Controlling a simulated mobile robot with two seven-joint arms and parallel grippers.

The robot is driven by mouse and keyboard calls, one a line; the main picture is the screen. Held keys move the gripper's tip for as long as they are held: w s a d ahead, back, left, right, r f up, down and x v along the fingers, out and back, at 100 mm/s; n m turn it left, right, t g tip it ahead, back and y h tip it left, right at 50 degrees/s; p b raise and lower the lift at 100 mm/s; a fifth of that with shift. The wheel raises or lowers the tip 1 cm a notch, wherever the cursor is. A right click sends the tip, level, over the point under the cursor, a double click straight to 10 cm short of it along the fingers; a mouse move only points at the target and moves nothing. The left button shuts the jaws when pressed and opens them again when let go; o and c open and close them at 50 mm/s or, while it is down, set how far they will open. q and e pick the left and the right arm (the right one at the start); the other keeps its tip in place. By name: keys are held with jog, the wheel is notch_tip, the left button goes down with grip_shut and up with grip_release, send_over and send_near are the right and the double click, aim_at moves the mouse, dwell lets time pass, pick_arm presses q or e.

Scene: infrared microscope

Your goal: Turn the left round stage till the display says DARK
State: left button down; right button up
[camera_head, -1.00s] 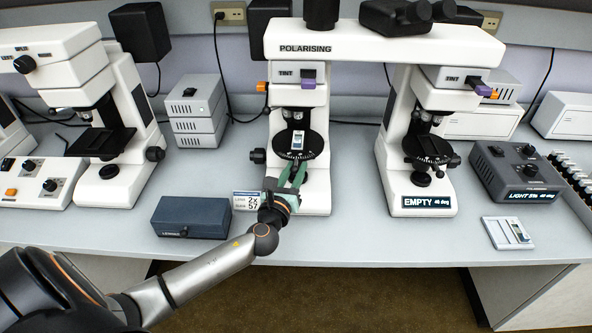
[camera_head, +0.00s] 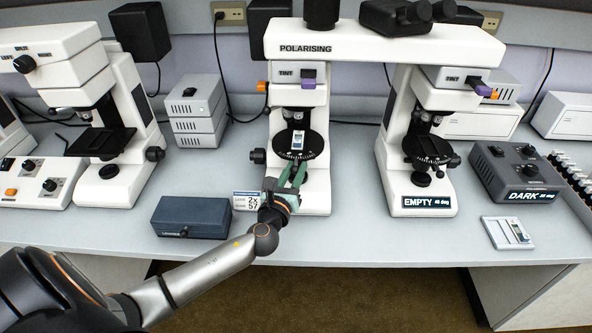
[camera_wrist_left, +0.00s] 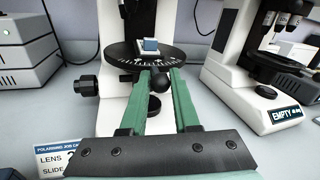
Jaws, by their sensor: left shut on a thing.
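The left round stage (camera_head: 313,143) is a black disc with white marks under the left side of the microscope labelled POLARISING. A small slide lies on it. In the left wrist view the stage (camera_wrist_left: 122,53) shows just beyond my fingers. My left gripper (camera_head: 296,172) is at the stage's front edge, its green fingers shut on a small dark knob (camera_wrist_left: 158,82). The display (camera_head: 527,196) on the dark grey box at the right reads DARK, with a small degree figure too fine to read surely. My right gripper is not in view.
The right round stage (camera_head: 429,148) stands above a label reading EMPTY (camera_head: 429,202). A job card (camera_head: 246,201) and a dark blue box (camera_head: 192,217) lie near my left wrist. A white slide tray (camera_head: 506,233) lies at the right front.

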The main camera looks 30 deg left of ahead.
pick_arm(q)
jog(key=shift+d+r, duration=0.15)
jog(key=shift+d, duration=0.15)
jog(key=shift+s+a, duration=0.1)
jog(key=shift+a, duration=0.15)
jog(key=c, duration=0.8)
grip_release()
jog(key=shift+o, duration=0.7)
jog(key=shift+a, duration=0.2)
jog(key=shift+s, duration=0.1)
jog(key=v, duration=1.2)
jog(key=shift+s+b, duration=0.2)
jog(key=shift+b, duration=0.15)
